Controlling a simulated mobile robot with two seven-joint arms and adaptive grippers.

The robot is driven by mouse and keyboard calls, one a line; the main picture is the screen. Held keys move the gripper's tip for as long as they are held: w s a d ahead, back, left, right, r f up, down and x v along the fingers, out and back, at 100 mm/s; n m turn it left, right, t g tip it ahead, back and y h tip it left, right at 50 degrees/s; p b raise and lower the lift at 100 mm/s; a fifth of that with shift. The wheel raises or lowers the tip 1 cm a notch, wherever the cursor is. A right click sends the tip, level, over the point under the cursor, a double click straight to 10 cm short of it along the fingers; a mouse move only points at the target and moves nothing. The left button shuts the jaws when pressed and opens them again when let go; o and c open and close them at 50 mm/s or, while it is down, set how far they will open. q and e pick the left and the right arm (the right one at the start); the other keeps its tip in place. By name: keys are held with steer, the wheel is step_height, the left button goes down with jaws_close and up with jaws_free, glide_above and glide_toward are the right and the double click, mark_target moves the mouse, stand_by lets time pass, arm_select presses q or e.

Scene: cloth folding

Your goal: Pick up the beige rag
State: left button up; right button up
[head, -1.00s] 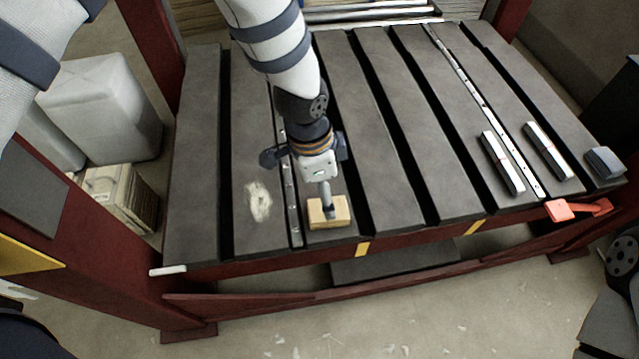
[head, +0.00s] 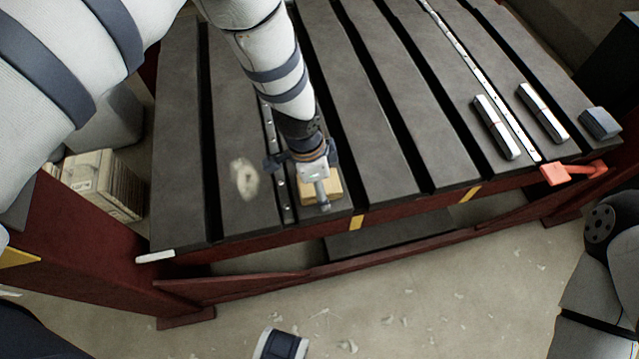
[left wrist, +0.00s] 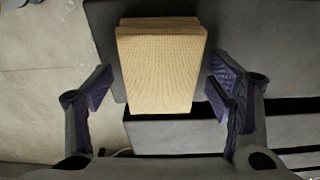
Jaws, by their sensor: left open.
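The beige rag (head: 333,187) looks like a thick folded block on the front end of a dark slat. In the left wrist view the rag (left wrist: 160,70) shows a woven top and stacked layers at its far edge. My left gripper (head: 321,192) is over it in the head view and partly covers it. In the left wrist view my left gripper (left wrist: 158,74) is open, one finger on each side of the rag, with gaps on both sides.
The dark slatted table (head: 385,130) has gaps between slats and a red frame. A pale patch (head: 244,178) lies left of the gripper. Metal bars (head: 495,127), a grey block (head: 600,124) and an orange clamp (head: 570,173) are at the right. The middle slats are clear.

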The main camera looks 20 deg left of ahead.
arm_select(q)
steer(key=shift+f, duration=0.25)
stand_by(0.3)
steer(key=shift+s, duration=0.1)
steer(key=c, duration=1.2)
